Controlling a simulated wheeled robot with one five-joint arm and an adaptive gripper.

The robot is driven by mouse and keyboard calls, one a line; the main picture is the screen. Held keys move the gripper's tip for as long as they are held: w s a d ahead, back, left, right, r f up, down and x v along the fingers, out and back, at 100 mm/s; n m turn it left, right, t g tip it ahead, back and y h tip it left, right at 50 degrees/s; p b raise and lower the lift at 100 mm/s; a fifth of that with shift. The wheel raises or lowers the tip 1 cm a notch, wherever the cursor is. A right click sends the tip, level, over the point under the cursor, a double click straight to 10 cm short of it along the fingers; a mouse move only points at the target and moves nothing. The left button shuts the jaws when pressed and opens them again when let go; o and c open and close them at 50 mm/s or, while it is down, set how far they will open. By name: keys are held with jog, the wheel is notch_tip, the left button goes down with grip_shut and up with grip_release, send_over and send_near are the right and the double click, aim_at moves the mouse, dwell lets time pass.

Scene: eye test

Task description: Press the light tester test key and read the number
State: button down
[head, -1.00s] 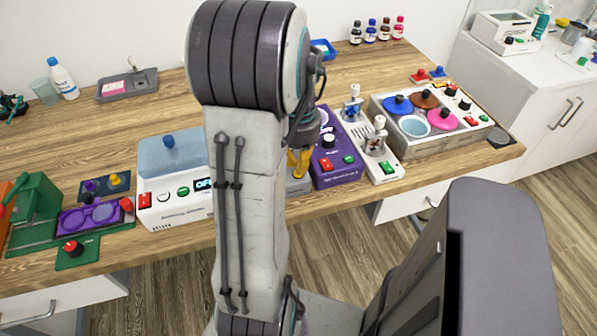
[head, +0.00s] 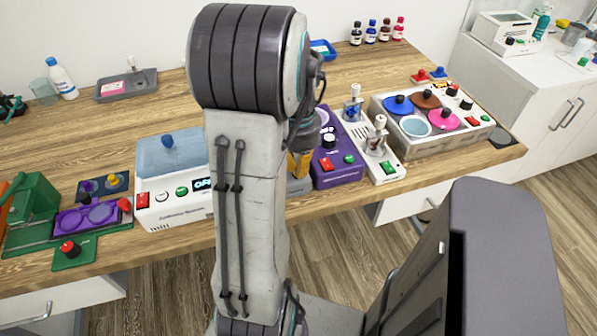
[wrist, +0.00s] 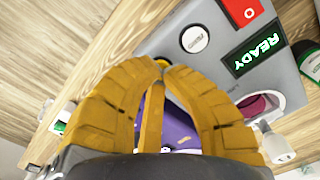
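In the wrist view a grey device (wrist: 218,72) fills the upper right; I take it as the light tester. It has a lit display (wrist: 258,50) reading READY in green, a red button (wrist: 241,10) marked 0, and a round white key (wrist: 195,39) with small lettering I cannot read surely. My gripper (wrist: 164,67) has its yellow fingertips together, with nothing between them. The tips appear left of and below the white key, apart from it in the picture. In the head view my arm hides most of the grey device (head: 299,186); my gripper (head: 299,165) shows just above it.
A purple device (head: 335,178) and a white twin-lever unit (head: 388,171) stand close on the right. A white machine (head: 172,209) with a blue lid stands left of my arm. The back middle bench is fairly clear.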

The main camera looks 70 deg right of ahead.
jog(key=shift+f+b, duration=0.35)
jog(key=shift+f, duration=0.1)
jog(key=shift+r, duration=0.2)
jog(key=shift+r+p, duration=3.45)
jog(key=shift+r, duration=0.45)
jog(key=w+a+r+n+t, duration=0.1)
jog(key=w+a+n, duration=0.3)
jog(key=a, duration=0.7)
jog(key=w+a+r+n+t, duration=0.1)
jog(key=w+a+r+n, duration=0.2)
jog(key=a+n, duration=0.4)
jog(key=w+a+r+n+t, duration=0.2)
jog(key=w+a+n, duration=0.3)
jog(key=a, duration=0.9)
jog(key=shift+w+a+r+n, duration=0.3)
jog(key=shift+w+r+n, duration=0.1)
jog(key=shift+w+r, duration=0.1)
